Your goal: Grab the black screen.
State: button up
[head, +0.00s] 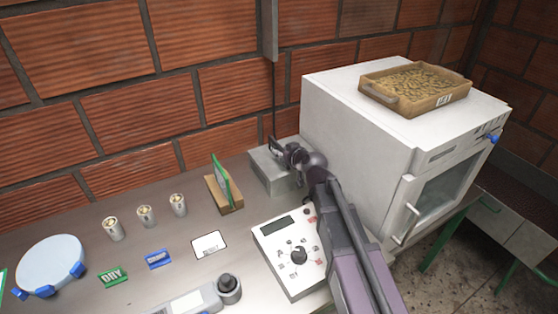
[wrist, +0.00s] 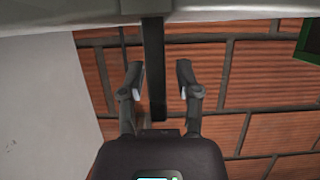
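I cannot make out a separate black screen with certainty. The clearest dark screen-like thing is the small display (head: 278,227) on the white control box (head: 288,272), which also bears a dark knob. My gripper (head: 274,149) is at the far end of my arm, over the grey metal box (head: 262,176) by the wall. In the wrist view my gripper (wrist: 160,78) has its two fingers spread apart. A dark upright bar (wrist: 154,60) shows between the fingers; whether it is within their grasp or behind them I cannot tell.
A white oven (head: 345,130) with a tray of beans (head: 447,98) on top stands right of my arm. A green card in a wooden stand (head: 227,199), several metal cans (head: 147,215) and a round blue-rimmed dish (head: 50,262) stand left on the counter. A brick wall is behind.

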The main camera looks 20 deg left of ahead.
grip_shut()
jog(key=shift+r, duration=0.15)
notch_tip(320, 180, up, 10)
jog(key=p, duration=1)
dwell(0.7)
